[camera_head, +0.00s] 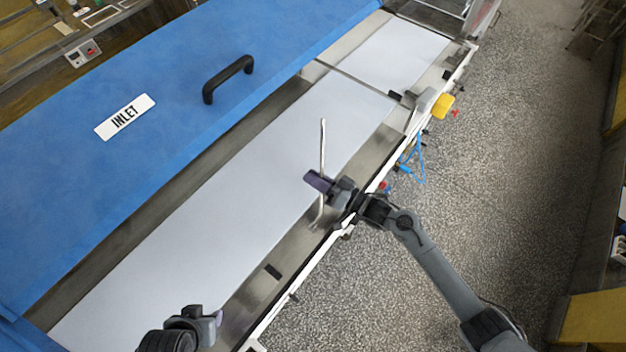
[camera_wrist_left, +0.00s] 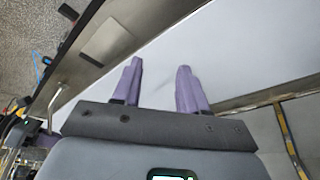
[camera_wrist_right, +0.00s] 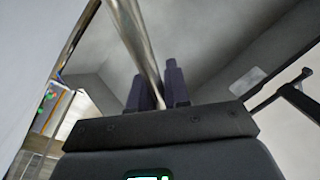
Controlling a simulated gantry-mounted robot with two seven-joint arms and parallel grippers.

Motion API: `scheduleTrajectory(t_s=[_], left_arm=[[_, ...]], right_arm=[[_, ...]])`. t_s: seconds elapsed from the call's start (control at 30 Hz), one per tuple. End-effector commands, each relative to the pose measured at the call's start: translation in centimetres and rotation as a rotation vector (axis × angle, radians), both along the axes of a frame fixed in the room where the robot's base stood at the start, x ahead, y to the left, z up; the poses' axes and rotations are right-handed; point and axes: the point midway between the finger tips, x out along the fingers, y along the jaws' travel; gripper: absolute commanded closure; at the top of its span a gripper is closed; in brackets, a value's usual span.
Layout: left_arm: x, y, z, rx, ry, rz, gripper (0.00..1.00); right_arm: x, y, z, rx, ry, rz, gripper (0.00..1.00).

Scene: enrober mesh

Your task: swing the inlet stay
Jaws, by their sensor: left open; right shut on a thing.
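The inlet stay (camera_head: 323,150) is a thin metal rod standing up from the near rail of the machine, its upper end free in view. My right gripper (camera_head: 322,184) is shut on it partway along. In the right wrist view the rod (camera_wrist_right: 134,35) runs between the fingers (camera_wrist_right: 157,90). The blue inlet cover (camera_head: 175,85) carries an INLET label (camera_head: 125,117) and stands apart from the rod tip. My left gripper (camera_head: 208,318) is low at the near end of the belt; its fingers (camera_wrist_left: 160,90) are open and empty in the left wrist view.
A black handle (camera_head: 228,79) is on the cover. The pale belt (camera_head: 215,185) lies beside and below the cover. A yellow knob (camera_head: 443,105) and blue hoses (camera_head: 412,160) are on the near side beyond my right gripper. The speckled floor (camera_head: 500,150) at right is open.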

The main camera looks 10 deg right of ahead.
Motion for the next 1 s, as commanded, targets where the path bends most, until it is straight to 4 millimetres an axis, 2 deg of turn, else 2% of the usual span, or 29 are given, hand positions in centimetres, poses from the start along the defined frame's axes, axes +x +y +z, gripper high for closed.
scheduleTrajectory(t_s=[0.37,0.63,0.87,1.0], left_arm=[[0.0,0.0,0.0,0.0,0.0,0.0,0.59],[0.1,-0.2,0.0,-0.034,-0.004,0.086,1.0],[0.8,-0.8,-0.4,-0.134,-0.032,0.338,1.0],[1.3,-2.9,-1.5,-0.246,-0.032,0.531,1.0]], right_arm=[[0.0,0.0,0.0,0.003,0.002,0.0,1.0],[0.0,0.0,0.0,0.002,0.002,0.0,1.0],[0.0,0.0,0.0,0.002,0.002,0.0,1.0],[0.0,0.0,0.0,0.002,0.002,0.0,1.0]])
